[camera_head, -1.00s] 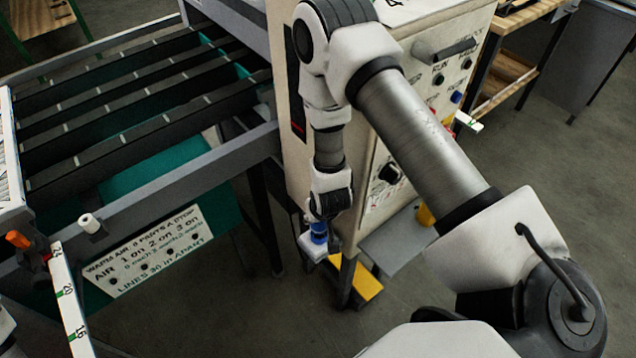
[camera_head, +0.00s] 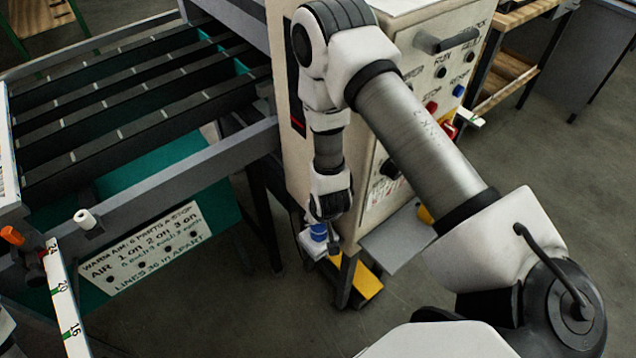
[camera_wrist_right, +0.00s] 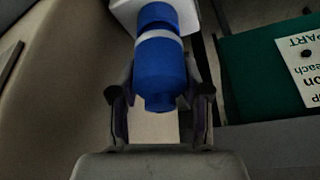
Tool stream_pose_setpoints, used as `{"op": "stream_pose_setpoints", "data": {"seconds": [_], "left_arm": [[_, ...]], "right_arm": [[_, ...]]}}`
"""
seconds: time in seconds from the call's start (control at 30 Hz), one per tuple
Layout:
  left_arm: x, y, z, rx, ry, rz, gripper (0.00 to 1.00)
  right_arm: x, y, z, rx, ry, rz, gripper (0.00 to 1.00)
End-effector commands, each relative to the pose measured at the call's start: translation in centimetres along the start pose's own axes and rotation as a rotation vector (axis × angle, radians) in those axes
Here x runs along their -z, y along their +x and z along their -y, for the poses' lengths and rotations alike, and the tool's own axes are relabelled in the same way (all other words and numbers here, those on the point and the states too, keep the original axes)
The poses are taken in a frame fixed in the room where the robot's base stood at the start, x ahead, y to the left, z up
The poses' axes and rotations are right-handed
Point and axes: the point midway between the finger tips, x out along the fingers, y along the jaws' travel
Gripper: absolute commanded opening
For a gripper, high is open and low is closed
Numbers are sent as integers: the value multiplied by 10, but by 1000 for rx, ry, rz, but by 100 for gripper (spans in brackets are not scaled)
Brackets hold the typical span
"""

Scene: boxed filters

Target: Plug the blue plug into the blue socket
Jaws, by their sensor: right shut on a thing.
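My right gripper (camera_head: 327,232) is low beside the beige cabinet. In the right wrist view, its two dark fingers (camera_wrist_right: 158,105) are shut on the blue plug (camera_wrist_right: 160,72), a rounded blue body with a white ring at its far end. Beyond the ring is the blue socket (camera_wrist_right: 156,14), a short blue cylinder on a white box (camera_wrist_right: 122,12). Plug and socket look lined up and close together; how deep the plug sits is hidden. In the head view, blue (camera_head: 318,230) shows above the white box (camera_head: 308,244), partly behind the gripper. My left gripper is out of view.
The beige cabinet (camera_head: 297,170) stands right behind my right gripper. A grey plate (camera_head: 395,243) and a yellow piece (camera_head: 366,283) are to its right. A slatted rack (camera_head: 110,120) with a lettered sign (camera_head: 150,250) is at left. Open floor (camera_head: 240,320) lies in front.

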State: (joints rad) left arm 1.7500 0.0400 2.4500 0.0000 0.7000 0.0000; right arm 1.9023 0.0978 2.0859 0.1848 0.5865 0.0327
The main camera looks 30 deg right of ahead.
Motion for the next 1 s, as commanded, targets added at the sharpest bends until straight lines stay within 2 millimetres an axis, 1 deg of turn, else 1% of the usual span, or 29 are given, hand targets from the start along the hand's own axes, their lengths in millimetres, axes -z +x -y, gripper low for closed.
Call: {"op": "stream_pose_setpoints", "data": {"seconds": [0.6,0.63,0.67,0.7,1.0], "left_arm": [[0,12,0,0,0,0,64],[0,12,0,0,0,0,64],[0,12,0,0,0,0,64],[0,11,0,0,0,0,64],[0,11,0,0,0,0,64]], "right_arm": [[-6,15,0,0,0,-1,9],[-6,15,0,0,0,-1,50],[-6,14,0,0,0,-1,61],[-6,14,0,0,0,0,75],[-6,14,0,0,0,0,76]]}}
